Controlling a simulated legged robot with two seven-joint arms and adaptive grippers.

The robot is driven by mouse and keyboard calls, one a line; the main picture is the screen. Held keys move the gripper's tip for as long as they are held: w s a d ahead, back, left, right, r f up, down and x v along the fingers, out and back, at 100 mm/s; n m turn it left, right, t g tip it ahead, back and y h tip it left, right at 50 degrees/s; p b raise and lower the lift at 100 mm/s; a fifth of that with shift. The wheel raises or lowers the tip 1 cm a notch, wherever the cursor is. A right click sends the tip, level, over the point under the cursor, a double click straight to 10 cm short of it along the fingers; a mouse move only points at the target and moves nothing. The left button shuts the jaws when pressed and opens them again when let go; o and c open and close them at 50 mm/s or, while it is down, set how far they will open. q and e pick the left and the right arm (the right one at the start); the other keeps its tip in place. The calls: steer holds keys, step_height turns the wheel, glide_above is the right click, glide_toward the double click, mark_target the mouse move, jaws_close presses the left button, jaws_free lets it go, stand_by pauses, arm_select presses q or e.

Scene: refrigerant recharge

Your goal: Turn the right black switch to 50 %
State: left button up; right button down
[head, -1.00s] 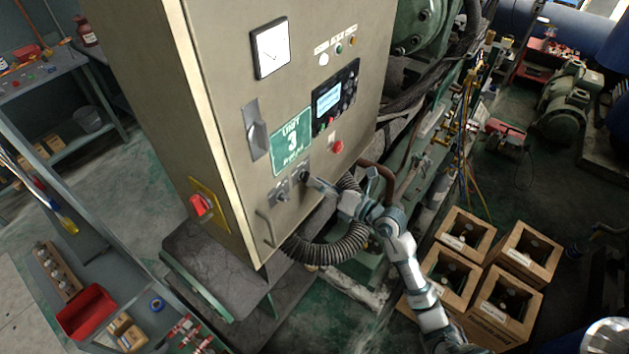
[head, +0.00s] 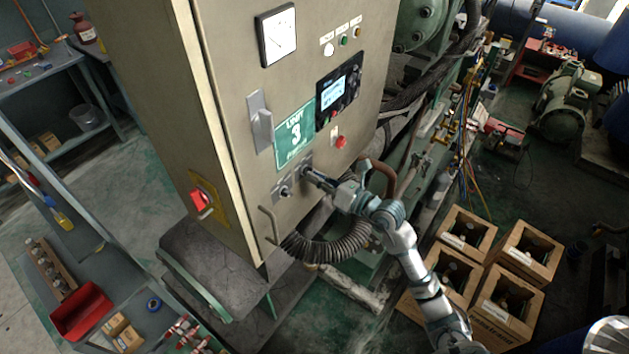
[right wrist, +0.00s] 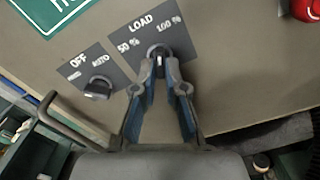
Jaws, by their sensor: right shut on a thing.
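The right black switch (right wrist: 157,50) sits on a dark plate marked LOAD, with 50 % at its left and 100 % at its right in the right wrist view. My right gripper (right wrist: 160,66) is shut on its knob. The fingers hide part of the knob, so I cannot tell its exact setting. In the head view my right gripper (head: 309,174) meets the cabinet door at this switch. The left black switch (right wrist: 97,88), marked OFF and AUTO, is beside it and untouched. My left gripper is not in view.
The cabinet (head: 225,100) carries a grey lever switch (head: 262,124), a display panel (head: 337,92) and a red button (head: 340,142). A door handle (head: 268,226) and a ribbed hose (head: 325,250) are below. Wooden crates (head: 492,325) stand on the floor at right.

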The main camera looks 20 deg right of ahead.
steer(key=shift+d+r, duration=0.25)
steer(key=shift+r, duration=0.1)
steer(key=shift+w+n+b, duration=0.1)
steer(key=shift+n+b, duration=1.65)
steer(key=shift+n, duration=0.75)
